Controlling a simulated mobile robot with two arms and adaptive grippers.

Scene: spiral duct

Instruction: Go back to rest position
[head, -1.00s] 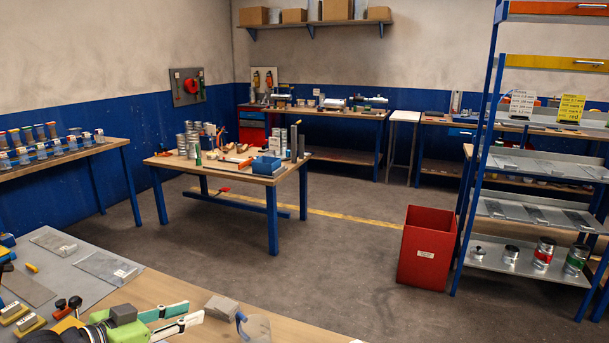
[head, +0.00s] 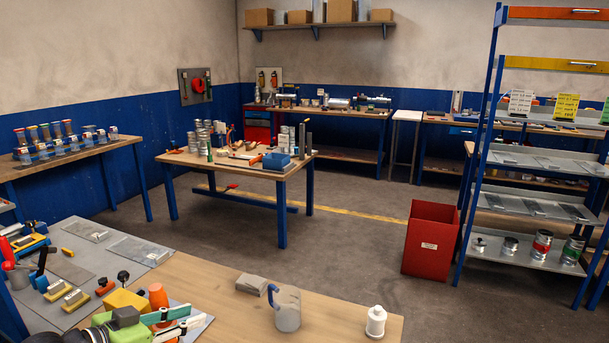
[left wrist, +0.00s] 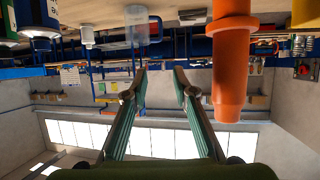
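My left gripper (head: 192,317) is at the bottom left of the head view, over the near workbench (head: 222,290). Its two green-sided fingers are apart, with nothing between them. The left wrist view, which is upside down, also shows the open, empty fingers (left wrist: 157,74). An orange cone-shaped thing (head: 158,299) stands just behind the gripper; it also shows beside the fingers in the left wrist view (left wrist: 231,65). My right gripper is not in view.
On the near bench are a grey block (head: 251,284), a clear jug with a blue handle (head: 288,312), a white bottle (head: 376,322) and a yellow block (head: 126,301). Beyond are a red bin (head: 431,240), a blue shelf rack (head: 540,210) and open floor (head: 340,260).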

